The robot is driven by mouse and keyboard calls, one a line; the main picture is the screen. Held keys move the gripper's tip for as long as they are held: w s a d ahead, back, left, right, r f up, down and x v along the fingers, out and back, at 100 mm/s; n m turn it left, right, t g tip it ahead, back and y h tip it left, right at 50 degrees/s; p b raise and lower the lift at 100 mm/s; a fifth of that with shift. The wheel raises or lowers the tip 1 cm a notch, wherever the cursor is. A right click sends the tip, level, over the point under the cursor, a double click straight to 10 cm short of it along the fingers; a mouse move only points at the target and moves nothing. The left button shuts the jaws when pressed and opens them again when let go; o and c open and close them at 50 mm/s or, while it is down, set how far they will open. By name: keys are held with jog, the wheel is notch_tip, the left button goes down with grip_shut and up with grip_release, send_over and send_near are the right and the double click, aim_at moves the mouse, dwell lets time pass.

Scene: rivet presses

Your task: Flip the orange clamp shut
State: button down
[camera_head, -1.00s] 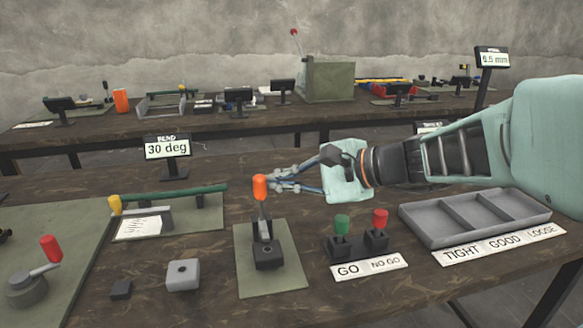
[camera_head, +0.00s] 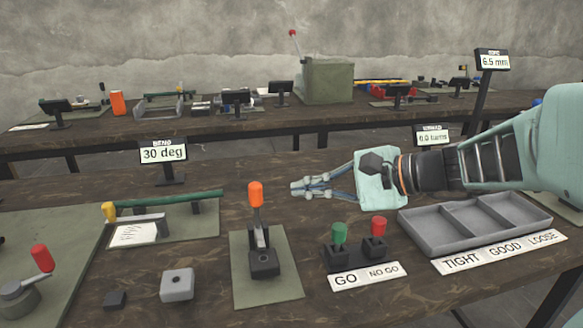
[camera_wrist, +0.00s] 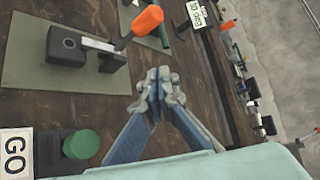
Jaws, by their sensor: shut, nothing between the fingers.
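The orange clamp handle (camera_head: 255,195) stands upright on its lever above a dark clamp base (camera_head: 263,262), on a green-grey mat (camera_head: 283,287). In the wrist view the orange handle (camera_wrist: 147,20) is at the top, its grey lever (camera_wrist: 98,43) running left to the dark block (camera_wrist: 66,46). My gripper (camera_head: 293,189) is to the right of the handle, pointing left, its fingers together and empty. In the wrist view my gripper (camera_wrist: 158,80) shows a clear gap of table between its fingertips and the handle.
Green (camera_head: 339,234) and red (camera_head: 379,227) gauges stand on the GO/NO GO rack, right of the clamp. A grey sorting tray (camera_head: 425,238) is farther right. A 30 deg sign (camera_head: 163,152) stands behind left. A grey block (camera_head: 177,284) sits left of the mat.

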jog(key=s+d, duration=0.2)
jog(key=d, duration=0.1)
jog(key=shift+d, duration=0.2)
